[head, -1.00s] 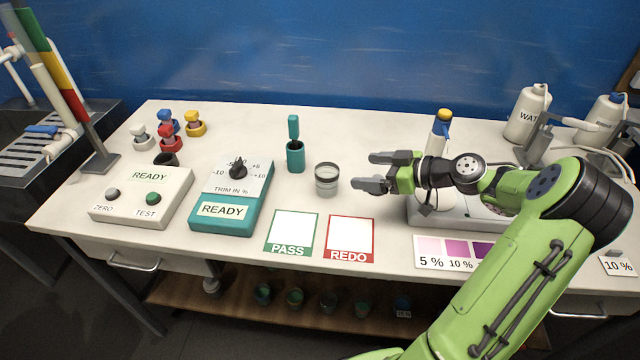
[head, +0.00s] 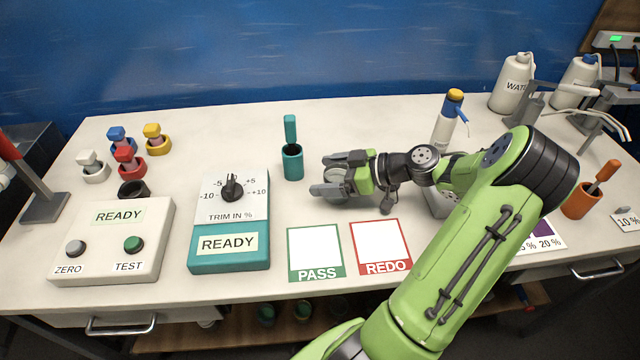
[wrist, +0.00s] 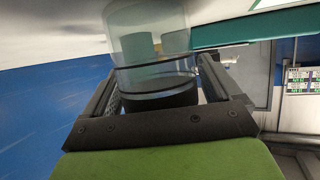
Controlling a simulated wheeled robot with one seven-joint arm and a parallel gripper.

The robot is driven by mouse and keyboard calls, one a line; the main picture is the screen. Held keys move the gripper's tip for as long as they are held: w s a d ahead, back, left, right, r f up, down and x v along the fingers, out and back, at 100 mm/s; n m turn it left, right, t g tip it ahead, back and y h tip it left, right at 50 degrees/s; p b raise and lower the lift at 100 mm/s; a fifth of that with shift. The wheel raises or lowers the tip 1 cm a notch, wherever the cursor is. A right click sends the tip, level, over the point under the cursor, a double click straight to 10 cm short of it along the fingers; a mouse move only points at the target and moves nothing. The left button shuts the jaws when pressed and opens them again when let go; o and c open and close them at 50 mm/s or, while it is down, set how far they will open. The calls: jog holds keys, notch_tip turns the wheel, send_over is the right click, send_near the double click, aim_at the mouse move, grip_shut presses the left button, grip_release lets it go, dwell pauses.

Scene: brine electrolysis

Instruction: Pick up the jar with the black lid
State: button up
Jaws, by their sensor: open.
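The jar (wrist: 150,45) is clear and round in the wrist view. A dark band (wrist: 168,97), apparently its black lid, shows at the end nearest my palm. My gripper (head: 320,175) is open, low over the bench, with its fingers pointing left in the head view. The jar stands between the two fingers, which lie on either side of it. In the head view the fingers hide most of the jar. I cannot tell whether either finger touches it.
A teal holder (head: 292,163) stands just left of my gripper. The trim box (head: 230,215) is further left. The PASS card (head: 317,254) and REDO card (head: 381,247) lie in front. A blue-and-yellow-topped bottle (head: 447,122) stands behind my arm.

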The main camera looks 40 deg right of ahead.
jog(key=shift+s+d+r, duration=0.1)
jog(key=shift+s+d, duration=0.05)
jog(key=shift+s, duration=0.15)
jog(key=shift+c, duration=0.5)
jog(key=shift+w, duration=0.15)
jog(key=c, duration=1.1)
notch_tip(320, 180, up, 10)
jog(key=p, duration=0.3)
jog(key=shift+p, duration=0.35)
